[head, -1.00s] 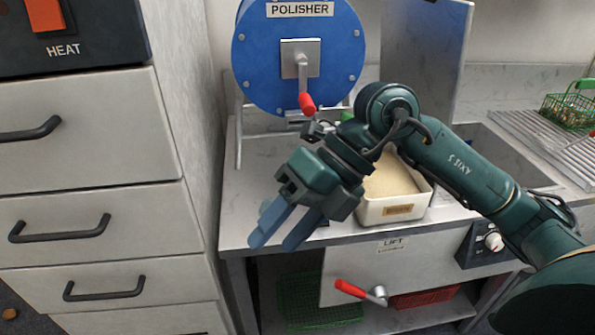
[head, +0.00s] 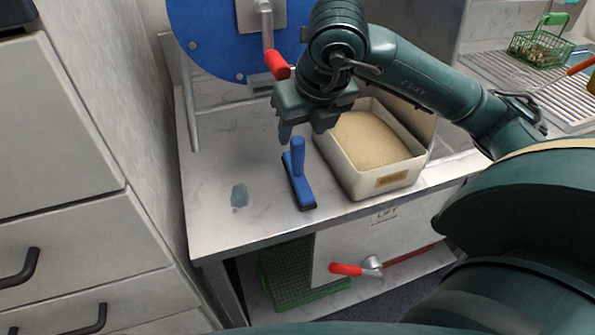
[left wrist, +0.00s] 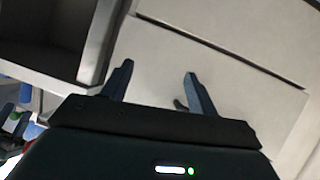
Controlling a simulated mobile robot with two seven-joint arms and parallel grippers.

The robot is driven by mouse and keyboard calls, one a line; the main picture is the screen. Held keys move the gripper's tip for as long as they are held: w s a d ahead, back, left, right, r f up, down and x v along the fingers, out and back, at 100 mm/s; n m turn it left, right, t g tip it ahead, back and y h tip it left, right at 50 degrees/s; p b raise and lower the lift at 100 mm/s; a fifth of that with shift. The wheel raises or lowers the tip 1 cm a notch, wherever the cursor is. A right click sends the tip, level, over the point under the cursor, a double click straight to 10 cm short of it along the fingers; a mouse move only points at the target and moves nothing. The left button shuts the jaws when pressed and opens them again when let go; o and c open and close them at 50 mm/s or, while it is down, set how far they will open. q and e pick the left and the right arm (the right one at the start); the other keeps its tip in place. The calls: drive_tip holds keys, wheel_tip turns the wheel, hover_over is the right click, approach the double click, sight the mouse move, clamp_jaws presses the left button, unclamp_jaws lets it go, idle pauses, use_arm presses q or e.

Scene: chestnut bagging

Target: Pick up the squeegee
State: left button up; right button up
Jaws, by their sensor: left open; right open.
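The blue squeegee (head: 302,188) lies on the grey worktop (head: 225,225) in the head view, its handle (head: 297,155) standing up toward my right gripper. My right gripper (head: 302,131) is open and points down just above and behind the handle top. I cannot tell whether it touches the handle. My left gripper (left wrist: 158,76) is open and empty in the left wrist view, in front of pale cabinet panels. The squeegee does not show in the left wrist view.
A cream bin of tan grains (head: 375,145) stands close right of the squeegee. The blue polisher drum (head: 215,35) with a red-handled crank (head: 277,65) is behind. A bluish wet patch (head: 240,196) lies left on otherwise clear worktop. Drawers (head: 60,215) stand at left.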

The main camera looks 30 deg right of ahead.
sight(299, 140)
drive_tip(key=x, duration=0.5)
drive_tip(key=shift+w+f, duration=0.1)
drive_tip(key=shift+f, duration=0.1)
clamp_jaws()
idle(0.3)
